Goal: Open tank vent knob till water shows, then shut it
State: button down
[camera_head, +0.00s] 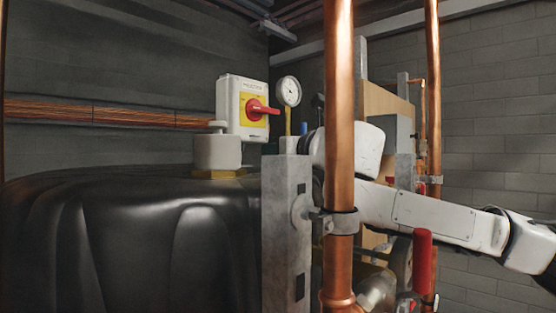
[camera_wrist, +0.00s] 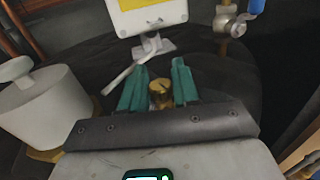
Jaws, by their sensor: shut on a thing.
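In the wrist view a small slotted brass knob (camera_wrist: 160,93) stands on top of the black tank (camera_wrist: 85,62). My gripper (camera_wrist: 158,84) has its two green fingers on either side of this knob, shut on it. A thin pale rod (camera_wrist: 124,76) lies just beyond the left finger. I see no water at the knob. In the head view the tank (camera_head: 130,235) fills the lower left. The knob and my fingers are hidden there behind the grey post (camera_head: 287,230) and copper pipe (camera_head: 339,100).
A white cylinder (camera_head: 217,152) stands on the tank, left of the gripper in the wrist view (camera_wrist: 40,112). Behind are an isolator box with a red handle (camera_head: 262,110) and a round gauge (camera_head: 288,91). A blue-handled valve (camera_wrist: 232,18) is at the upper right.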

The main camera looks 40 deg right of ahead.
jog(key=shift+m+g+h+b, duration=0.6)
jog(key=shift+m+h, duration=0.7)
jog(key=shift+h, duration=0.5)
jog(key=c, duration=0.9)
grip_release()
jog(key=shift+c, duration=0.2)
jog(key=shift+y, duration=0.3)
